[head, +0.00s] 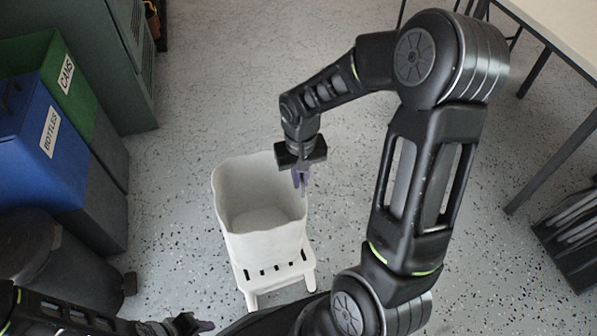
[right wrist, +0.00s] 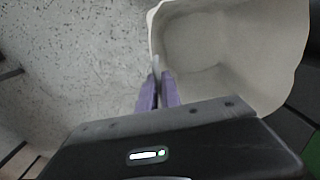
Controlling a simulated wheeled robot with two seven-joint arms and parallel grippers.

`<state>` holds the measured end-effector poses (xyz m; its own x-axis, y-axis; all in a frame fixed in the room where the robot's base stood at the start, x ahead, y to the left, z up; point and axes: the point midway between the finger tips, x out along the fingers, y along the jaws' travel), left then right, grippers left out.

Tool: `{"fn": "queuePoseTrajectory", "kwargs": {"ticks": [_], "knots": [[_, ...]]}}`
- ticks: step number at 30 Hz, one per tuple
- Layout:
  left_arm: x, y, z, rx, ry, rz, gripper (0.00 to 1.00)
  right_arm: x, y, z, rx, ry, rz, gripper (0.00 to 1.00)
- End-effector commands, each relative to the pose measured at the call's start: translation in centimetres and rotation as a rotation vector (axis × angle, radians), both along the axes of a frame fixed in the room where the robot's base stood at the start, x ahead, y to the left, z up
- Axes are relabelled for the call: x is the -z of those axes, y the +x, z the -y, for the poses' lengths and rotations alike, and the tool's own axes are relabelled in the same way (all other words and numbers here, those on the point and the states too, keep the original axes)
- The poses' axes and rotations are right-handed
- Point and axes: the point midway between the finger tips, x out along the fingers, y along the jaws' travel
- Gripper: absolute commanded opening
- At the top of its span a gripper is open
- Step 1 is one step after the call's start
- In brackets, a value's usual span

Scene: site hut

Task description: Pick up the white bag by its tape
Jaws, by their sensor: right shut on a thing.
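The white bag (head: 262,225) stands upright with its top wide open, in front of me in the head view. It fills the upper right of the right wrist view (right wrist: 225,50), where its empty-looking inside shows. My right gripper (head: 301,182) points down at the bag's right rim. Its purple fingers (right wrist: 158,78) are shut on a pale strip (right wrist: 155,62) at the rim, which looks like the tape; the fingers hide most of it. My left gripper (head: 192,325) is at the bottom edge of the head view, away from the bag; its jaw opening is unclear.
The bag rests on a low white slotted stool (head: 275,268) with legs. A blue bottles bin (head: 40,150) and a green cans bin (head: 60,75) stand at left, near a grey cabinet (head: 110,50). A table (head: 565,25) is at upper right. Speckled floor around the bag is clear.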

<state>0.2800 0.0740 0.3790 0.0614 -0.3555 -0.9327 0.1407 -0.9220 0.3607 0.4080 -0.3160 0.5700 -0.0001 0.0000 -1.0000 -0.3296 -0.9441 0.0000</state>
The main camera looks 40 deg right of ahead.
Motion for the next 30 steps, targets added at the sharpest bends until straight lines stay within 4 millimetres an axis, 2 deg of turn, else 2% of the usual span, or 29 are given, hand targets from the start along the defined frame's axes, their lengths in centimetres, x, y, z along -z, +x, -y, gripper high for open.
{"fn": "queuePoseTrajectory", "kwargs": {"ticks": [16, 30], "knots": [[-0.3, 0.0, 0.0, 0.000, 0.000, 0.000, 0.32, -0.4, 0.0, 0.0, 0.000, 0.000, 0.001, 0.00], [-3.6, 0.0, 0.0, 0.003, 0.000, 0.001, 0.32, -4.3, 0.0, 0.0, 0.000, 0.000, 0.001, 0.00]]}}
